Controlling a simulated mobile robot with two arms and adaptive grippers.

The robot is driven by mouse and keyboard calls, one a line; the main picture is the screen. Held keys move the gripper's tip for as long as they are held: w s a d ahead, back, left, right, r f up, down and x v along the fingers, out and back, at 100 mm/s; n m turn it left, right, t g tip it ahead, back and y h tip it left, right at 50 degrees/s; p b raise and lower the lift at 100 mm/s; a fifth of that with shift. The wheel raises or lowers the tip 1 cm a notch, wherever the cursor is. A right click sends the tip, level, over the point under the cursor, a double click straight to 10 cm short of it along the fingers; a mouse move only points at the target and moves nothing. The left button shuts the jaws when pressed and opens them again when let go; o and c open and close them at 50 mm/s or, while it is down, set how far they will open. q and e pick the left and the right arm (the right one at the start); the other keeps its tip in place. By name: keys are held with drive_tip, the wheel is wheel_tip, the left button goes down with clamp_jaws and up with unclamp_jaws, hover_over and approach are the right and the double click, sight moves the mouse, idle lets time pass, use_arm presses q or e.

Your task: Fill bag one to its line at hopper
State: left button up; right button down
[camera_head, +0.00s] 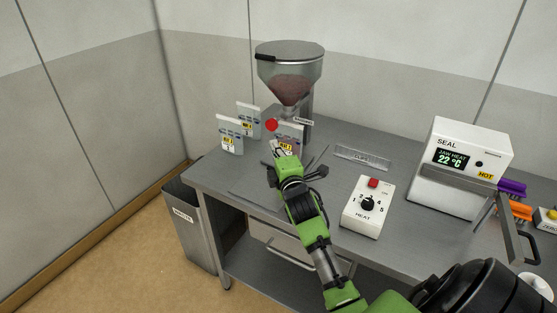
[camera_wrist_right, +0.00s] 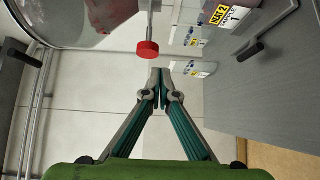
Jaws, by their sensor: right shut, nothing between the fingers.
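The hopper (camera_head: 290,67) stands at the back of the bench with brown material in its clear cone; its side also shows in the right wrist view (camera_wrist_right: 70,22). A red knob (camera_head: 271,125) on a rod sits beside the spout; it also shows in the right wrist view (camera_wrist_right: 147,49). A bag (camera_head: 292,130) stands under the spout, partly hidden by my right gripper (camera_head: 278,147). My left gripper is not in view.
Two more labelled bags (camera_head: 230,136) (camera_head: 248,119) stand left of the hopper. A heat control box (camera_head: 368,207), a clear ruled strip (camera_head: 361,158) and the SEAL machine (camera_head: 459,165) are to the right. A waste bin (camera_head: 188,228) stands on the floor at left.

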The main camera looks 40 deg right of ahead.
drive_tip(key=b+v, duration=0.1)
drive_tip(key=v, duration=0.4)
drive_tip(key=shift+a+r, duration=0.1)
drive_tip(key=shift+a, duration=0.1)
drive_tip(key=shift+a+r, duration=0.1)
idle(1.0)
